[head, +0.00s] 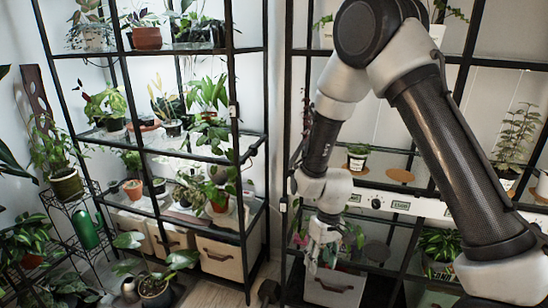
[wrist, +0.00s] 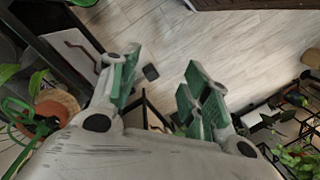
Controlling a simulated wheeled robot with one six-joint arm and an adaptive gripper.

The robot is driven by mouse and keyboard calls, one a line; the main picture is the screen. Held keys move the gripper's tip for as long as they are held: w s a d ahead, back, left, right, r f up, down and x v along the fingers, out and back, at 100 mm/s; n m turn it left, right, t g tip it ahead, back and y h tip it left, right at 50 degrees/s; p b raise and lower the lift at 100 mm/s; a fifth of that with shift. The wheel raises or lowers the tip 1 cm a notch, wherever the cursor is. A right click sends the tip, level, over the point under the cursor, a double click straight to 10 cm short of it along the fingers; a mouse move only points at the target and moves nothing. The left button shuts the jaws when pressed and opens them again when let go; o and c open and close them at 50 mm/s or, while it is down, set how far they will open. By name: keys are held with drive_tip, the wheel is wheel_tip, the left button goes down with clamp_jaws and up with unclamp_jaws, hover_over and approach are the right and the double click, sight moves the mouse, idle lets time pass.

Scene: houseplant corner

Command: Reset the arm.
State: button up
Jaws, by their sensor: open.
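My gripper (head: 322,255) hangs below my folded arm in the head view, in front of the right-hand shelf. In the wrist view its two green-padded fingers (wrist: 160,88) stand wide apart, with nothing between them but a view down to the floor. My gripper is open and empty. My arm hides part of the right-hand shelf.
The black right-hand shelf (head: 456,60) holds a small potted plant (head: 357,157) and round cork mats (head: 400,175). The left shelf (head: 170,140) holds several potted plants, with storage boxes (head: 220,257) at its bottom. Bare plank floor (wrist: 220,45) shows below my gripper.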

drive_tip(key=s+d+r+m+t, duration=0.1)
drive_tip(key=s+d+r, duration=0.4)
drive_tip(key=r, duration=0.6)
drive_tip(key=s+d+r+m+t, duration=0.2)
drive_tip(key=s+d+r, duration=0.4)
drive_tip(key=d+r, duration=0.4)
drive_tip(key=s+d+r+m+t, duration=0.1)
drive_tip(key=s+d+r, duration=0.4)
drive_tip(key=r, duration=0.8)
drive_tip(key=d+t, duration=0.1)
drive_tip(key=d, duration=0.2)
drive_tip(key=shift+s+r+m+t+h, duration=0.35)
drive_tip(key=shift+s+m+t+h, duration=0.05)
